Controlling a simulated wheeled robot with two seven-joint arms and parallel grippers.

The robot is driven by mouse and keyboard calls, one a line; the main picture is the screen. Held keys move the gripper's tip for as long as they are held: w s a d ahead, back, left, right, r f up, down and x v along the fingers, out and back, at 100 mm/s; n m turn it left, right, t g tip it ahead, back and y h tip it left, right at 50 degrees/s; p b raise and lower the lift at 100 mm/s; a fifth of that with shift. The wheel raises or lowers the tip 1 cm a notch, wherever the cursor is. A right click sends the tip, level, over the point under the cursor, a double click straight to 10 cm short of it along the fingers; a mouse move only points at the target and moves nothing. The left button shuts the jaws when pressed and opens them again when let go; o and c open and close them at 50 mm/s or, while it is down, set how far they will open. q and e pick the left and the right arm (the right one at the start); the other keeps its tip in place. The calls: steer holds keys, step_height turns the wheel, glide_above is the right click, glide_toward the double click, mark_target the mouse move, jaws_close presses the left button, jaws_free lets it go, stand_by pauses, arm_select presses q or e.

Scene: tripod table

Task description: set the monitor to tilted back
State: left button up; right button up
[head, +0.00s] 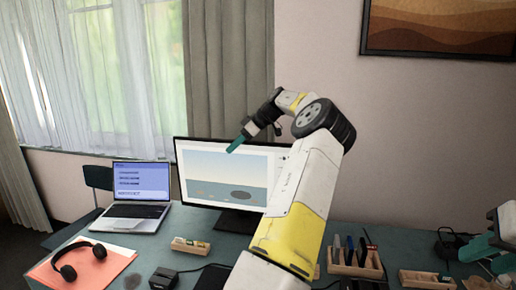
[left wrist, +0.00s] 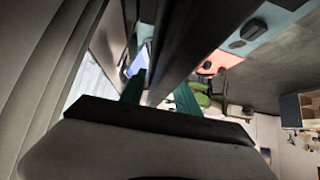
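I see no clear pinch. My right gripper (head: 488,254) is at the right edge, fingers apart and empty, above the desk.
An open laptop (head: 135,197) stands left of the monitor. Headphones (head: 78,262) lie on an orange sheet at front left. A small wooden tray (head: 190,246) is in front of the monitor. A wooden organiser (head: 355,262) and another tray (head: 425,279) stand at the right.

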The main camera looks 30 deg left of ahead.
arm_select(q)
steer(key=shift+s+a+f, duration=0.15)
steer(key=shift+a+f, duration=0.35)
jaws_close()
stand_by(1.2)
